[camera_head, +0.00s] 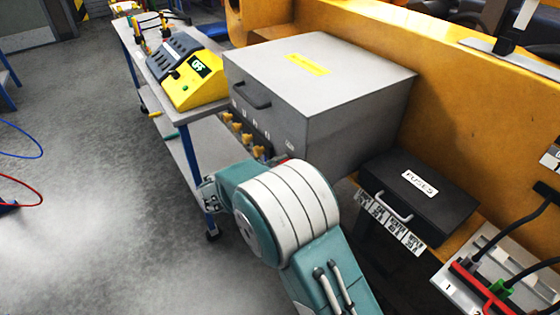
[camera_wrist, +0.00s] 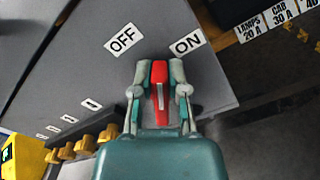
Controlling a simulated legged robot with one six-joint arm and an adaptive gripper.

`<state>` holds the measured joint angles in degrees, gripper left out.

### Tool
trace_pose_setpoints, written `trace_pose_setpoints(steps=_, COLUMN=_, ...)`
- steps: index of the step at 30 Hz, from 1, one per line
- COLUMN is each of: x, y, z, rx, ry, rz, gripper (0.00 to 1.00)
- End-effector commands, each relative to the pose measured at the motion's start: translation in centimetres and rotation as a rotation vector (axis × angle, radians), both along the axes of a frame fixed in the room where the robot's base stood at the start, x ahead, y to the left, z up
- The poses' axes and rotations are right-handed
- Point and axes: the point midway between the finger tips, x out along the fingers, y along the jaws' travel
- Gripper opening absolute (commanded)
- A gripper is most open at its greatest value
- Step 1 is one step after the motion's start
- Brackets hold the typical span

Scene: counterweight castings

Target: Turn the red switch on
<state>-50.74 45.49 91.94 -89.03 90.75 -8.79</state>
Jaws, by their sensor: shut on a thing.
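The red switch (camera_wrist: 159,72) is a red lever with a pale stripe, on the grey box's face in the wrist view. An OFF label (camera_wrist: 122,39) is up and left of it, and an ON label (camera_wrist: 187,43) is up and right. The lever points up the picture, between the two labels. My gripper (camera_wrist: 160,78) has one finger on each side of the lever and is shut on it.
The grey box (camera_head: 340,105) has a handle and several yellow knobs (camera_head: 246,138). A black fuse box (camera_head: 425,205) stands to its right, by a yellow wall (camera_head: 470,100). A trolley with a yellow device (camera_head: 195,88) is at the left. The floor at left is largely open.

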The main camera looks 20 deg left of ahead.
Motion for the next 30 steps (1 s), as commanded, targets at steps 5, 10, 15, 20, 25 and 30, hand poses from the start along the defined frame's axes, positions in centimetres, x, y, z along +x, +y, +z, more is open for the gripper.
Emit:
trace_pose_setpoints(steps=5, x=-0.1, y=-0.4, z=-0.2, rx=0.13, ry=-0.112, rz=0.0, gripper=0.0)
trace_pose_setpoints(steps=10, x=-0.3, y=-0.6, z=-0.5, rx=0.251, ry=-0.216, rz=0.0, gripper=0.0)
trace_pose_setpoints(steps=15, x=-0.4, y=-0.8, z=-0.9, rx=0.374, ry=-0.321, rz=-0.002, gripper=0.0)
trace_pose_setpoints(steps=20, x=-0.6, y=-1.0, z=-1.3, rx=0.485, ry=-0.415, rz=-0.002, gripper=0.0)
trace_pose_setpoints(steps=25, x=-0.6, y=-1.0, z=-1.7, rx=0.588, ry=-0.502, rz=-0.002, gripper=0.0)
trace_pose_setpoints(steps=30, x=-0.7, y=-1.1, z=-2.1, rx=0.667, ry=-0.57, rz=-0.002, gripper=0.0)
